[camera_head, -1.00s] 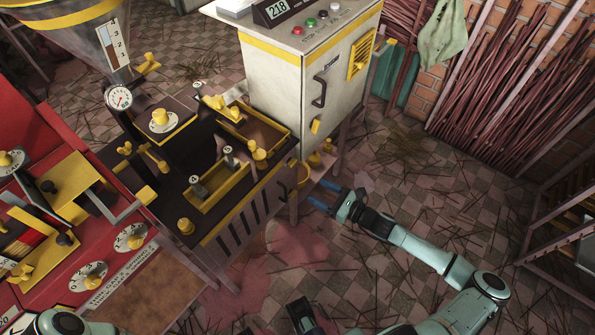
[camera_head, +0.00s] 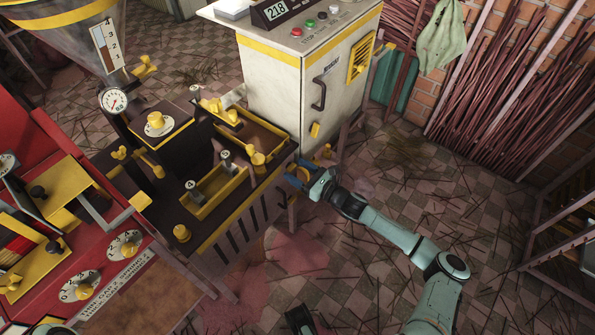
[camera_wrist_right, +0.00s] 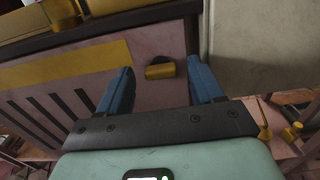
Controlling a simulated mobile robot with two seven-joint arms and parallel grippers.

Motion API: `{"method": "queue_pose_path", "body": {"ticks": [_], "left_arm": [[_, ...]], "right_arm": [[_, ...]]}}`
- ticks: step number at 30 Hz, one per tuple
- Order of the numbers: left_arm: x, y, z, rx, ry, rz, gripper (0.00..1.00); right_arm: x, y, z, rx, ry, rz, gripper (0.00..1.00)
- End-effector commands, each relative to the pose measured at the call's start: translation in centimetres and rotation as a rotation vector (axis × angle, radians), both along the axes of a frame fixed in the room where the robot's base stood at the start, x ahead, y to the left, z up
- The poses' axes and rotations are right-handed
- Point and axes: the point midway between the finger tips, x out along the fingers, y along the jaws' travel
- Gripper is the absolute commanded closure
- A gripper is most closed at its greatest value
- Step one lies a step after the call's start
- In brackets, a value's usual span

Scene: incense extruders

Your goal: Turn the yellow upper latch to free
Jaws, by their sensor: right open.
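My right gripper (camera_head: 298,173) is open at the right end wall of the dark and yellow extruder bench (camera_head: 240,213), close to the grey cabinet. The right wrist view shows its blue fingers apart, with a short yellow latch (camera_wrist_right: 160,71) on the bench's pinkish side panel between them in the picture. Nothing is gripped. I cannot tell whether the fingers touch the panel. In the head view that latch is hidden by the gripper. Whether it is the upper latch is not clear.
The grey cabinet (camera_head: 283,75) with a dark handle and a yellow knob (camera_head: 314,131) stands just beyond the gripper. In the right wrist view, a yellow fitting (camera_wrist_right: 291,132) sits lower right. The checkered floor (camera_head: 360,258) has open room with scattered sticks.

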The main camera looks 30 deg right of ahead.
Motion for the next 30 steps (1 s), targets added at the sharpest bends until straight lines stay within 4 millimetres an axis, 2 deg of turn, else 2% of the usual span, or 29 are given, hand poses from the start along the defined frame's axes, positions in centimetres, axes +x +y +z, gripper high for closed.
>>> {"method": "queue_pose_path", "body": {"ticks": [9,10,15,23,30], "left_arm": [[0.15,0.07,-0.06,0.002,-0.004,0.002,0.57],[0.15,0.07,-0.06,0.002,-0.004,0.002,0.57],[0.15,0.07,-0.07,0.002,-0.004,0.002,0.57],[0.06,0.04,0.02,0.001,-0.002,0.001,0.57],[-0.47,-0.20,0.53,-0.006,0.013,-0.005,0.57]], "right_arm": [[0.35,0.14,0.05,-0.001,0.000,0.000,0.34],[0.35,0.14,0.05,0.000,0.000,0.000,0.37],[0.33,0.14,0.04,0.000,0.000,0.000,0.90],[0.32,0.16,0.05,-0.013,-0.005,0.000,0.90],[0.30,0.19,0.12,-0.103,-0.044,0.000,0.90]]}}
